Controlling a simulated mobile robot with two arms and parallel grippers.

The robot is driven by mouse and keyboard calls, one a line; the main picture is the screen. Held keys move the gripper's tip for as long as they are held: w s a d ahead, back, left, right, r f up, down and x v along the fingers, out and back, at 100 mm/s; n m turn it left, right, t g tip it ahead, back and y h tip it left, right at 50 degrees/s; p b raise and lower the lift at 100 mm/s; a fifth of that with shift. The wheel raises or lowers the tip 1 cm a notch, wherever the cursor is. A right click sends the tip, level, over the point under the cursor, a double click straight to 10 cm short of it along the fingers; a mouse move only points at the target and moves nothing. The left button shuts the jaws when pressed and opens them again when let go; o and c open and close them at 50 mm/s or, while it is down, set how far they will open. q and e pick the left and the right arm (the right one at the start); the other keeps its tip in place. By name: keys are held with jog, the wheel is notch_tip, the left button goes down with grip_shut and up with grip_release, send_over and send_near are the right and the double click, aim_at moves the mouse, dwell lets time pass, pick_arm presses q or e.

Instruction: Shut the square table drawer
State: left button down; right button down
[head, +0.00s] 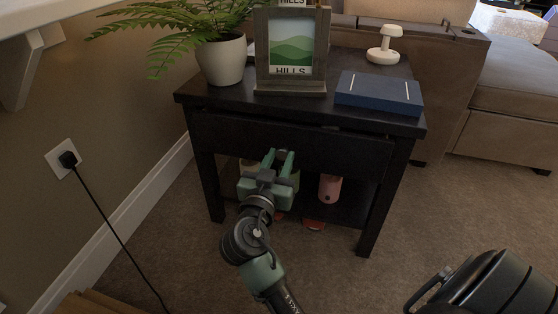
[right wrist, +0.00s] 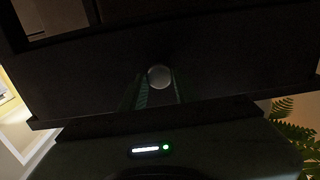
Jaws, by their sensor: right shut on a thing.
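The square table (head: 300,112) is dark, with a drawer under its top and an open shelf below. The drawer's dark front (head: 225,128) faces me and seems to stand a little forward of the top's edge, though the dark makes the gap hard to judge. A round grey knob (right wrist: 159,76) is at the middle of the front in the right wrist view. My right gripper (head: 279,156) is at the drawer front, its green fingers on either side of the knob and closed on it. In the head view the fingers mostly hide the knob. My left gripper is not in view.
On the tabletop are a potted fern (head: 221,60), a framed picture (head: 291,50), a blue book (head: 379,93) and a small white lamp (head: 384,46). A pink item (head: 330,188) stands on the lower shelf. A cord hangs from a wall outlet (head: 62,158) at left.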

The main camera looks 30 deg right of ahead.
jog(key=x, duration=0.4)
jog(key=shift+r, duration=0.15)
jog(key=c, duration=1.3)
grip_release()
jog(key=shift+c, duration=0.2)
jog(key=shift+o, duration=1.4)
jog(key=shift+w+d, duration=0.1)
jog(key=shift+w, duration=0.05)
jog(key=shift+f, duration=0.2)
